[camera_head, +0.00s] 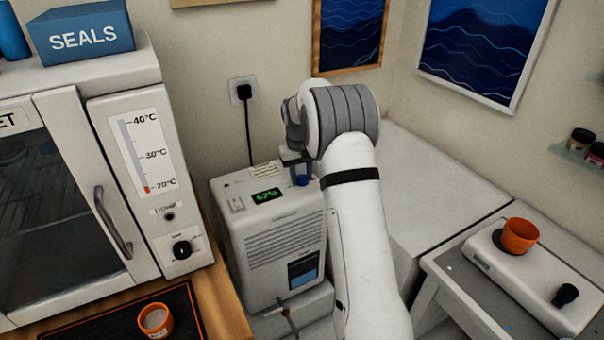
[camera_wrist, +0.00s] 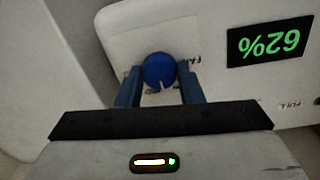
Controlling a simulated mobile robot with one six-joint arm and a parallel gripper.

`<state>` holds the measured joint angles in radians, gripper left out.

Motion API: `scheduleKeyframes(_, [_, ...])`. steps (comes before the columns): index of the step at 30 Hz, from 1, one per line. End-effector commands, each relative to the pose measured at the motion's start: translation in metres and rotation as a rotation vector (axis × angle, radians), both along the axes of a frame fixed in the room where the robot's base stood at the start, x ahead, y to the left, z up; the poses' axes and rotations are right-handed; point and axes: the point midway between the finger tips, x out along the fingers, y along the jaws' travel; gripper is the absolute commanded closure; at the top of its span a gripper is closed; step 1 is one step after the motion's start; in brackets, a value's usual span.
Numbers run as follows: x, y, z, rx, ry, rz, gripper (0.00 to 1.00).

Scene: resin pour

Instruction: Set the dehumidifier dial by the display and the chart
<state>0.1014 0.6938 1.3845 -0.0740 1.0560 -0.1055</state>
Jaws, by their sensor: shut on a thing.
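The white dehumidifier (camera_head: 275,245) stands below the wall socket. Its green display (camera_head: 268,195) reads 62%, seen upside down in the wrist view (camera_wrist: 269,42). The blue dial (camera_head: 301,180) is on its top, right of the display. In the wrist view the dial (camera_wrist: 159,69) sits between both fingers of my gripper (camera_wrist: 160,84), which is shut on it. A pale pointer mark on the dial faces my gripper's body. Printing around the dial is partly hidden; "FAN" partly shows. A small paper with printed lines (camera_head: 264,170) lies behind the display, too small to read; I cannot tell whether it is the chart.
A cabinet (camera_head: 150,180) with a temperature scale stands left. An orange cup (camera_head: 155,320) is on a dark tray (camera_head: 105,325). At right, another orange cup (camera_head: 519,235) sits on a white device (camera_head: 545,292) with a black knob. A pale bench surface (camera_head: 430,190) behind my arm is clear.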

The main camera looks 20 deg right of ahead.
Motion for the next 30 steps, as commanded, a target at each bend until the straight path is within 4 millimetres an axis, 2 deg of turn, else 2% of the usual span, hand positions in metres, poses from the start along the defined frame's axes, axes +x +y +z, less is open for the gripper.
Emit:
scheduleKeyframes(15, [0.0022,-0.0003,0.002,0.0,-0.005,-0.419,0.89])
scheduleKeyframes(30, [0.0025,-0.0003,0.0018,0.0,-0.007,-0.564,0.89])
